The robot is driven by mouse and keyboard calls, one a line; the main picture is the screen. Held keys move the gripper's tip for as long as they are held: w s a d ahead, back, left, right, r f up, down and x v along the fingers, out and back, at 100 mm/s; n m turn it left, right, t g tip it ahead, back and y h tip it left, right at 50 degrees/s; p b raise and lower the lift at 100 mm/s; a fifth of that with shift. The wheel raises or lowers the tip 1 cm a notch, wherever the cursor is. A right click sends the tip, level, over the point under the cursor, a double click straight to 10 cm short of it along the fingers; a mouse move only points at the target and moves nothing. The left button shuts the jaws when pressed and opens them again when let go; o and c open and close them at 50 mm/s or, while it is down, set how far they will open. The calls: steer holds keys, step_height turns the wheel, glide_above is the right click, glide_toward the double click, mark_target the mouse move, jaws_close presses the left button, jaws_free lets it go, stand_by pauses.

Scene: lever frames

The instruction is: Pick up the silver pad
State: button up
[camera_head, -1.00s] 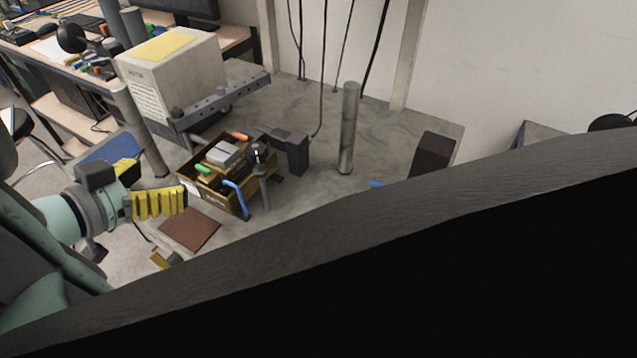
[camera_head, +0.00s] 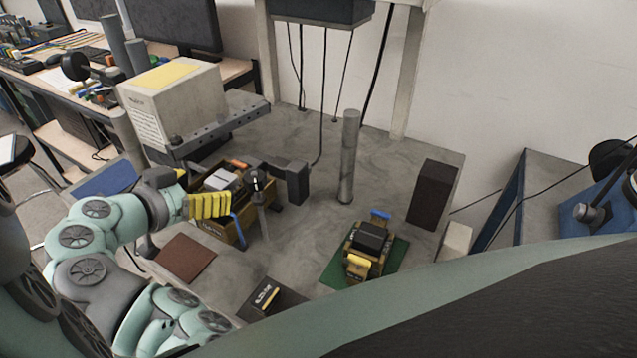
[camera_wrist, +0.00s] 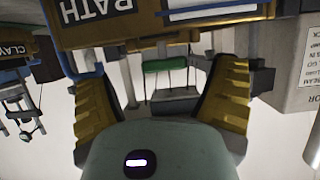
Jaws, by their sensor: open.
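A silver-grey block (camera_head: 222,179), which looks like the silver pad, sits in the open wooden box (camera_head: 232,233). My gripper (camera_head: 212,205) is at the near left side of this box, its yellow fingers covering part of it. In the wrist view the two yellow fingers stand wide apart with nothing held. A grey block (camera_wrist: 175,99) and a green piece (camera_wrist: 165,65) show in the gap between them; I cannot tell if that block is the pad. The labelled box front (camera_wrist: 120,15) is close, at the top of this view.
A large pale block (camera_head: 170,100) on a metal rail stands behind the box. A dark clamp-like post (camera_head: 260,190) is close on its right. A metal pole (camera_head: 348,160), a green mat (camera_head: 340,270) with a tool and a dark block (camera_head: 433,193) are further right.

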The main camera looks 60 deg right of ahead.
mark_target(223, 177)
steer(key=shift+w+d+r+p, duration=0.1)
steer(key=shift+d+p, duration=0.5)
steer(key=shift+d, duration=0.1)
steer(key=x, duration=0.1)
steer(key=p+x, duration=0.1)
steer(key=shift+w+d, duration=0.25)
steer(key=shift+d, duration=0.1)
steer(key=shift+d+f+p, duration=0.35)
steer(key=shift+d, duration=0.15)
steer(key=shift+w+f, duration=0.1)
steer(key=c, duration=1.4)
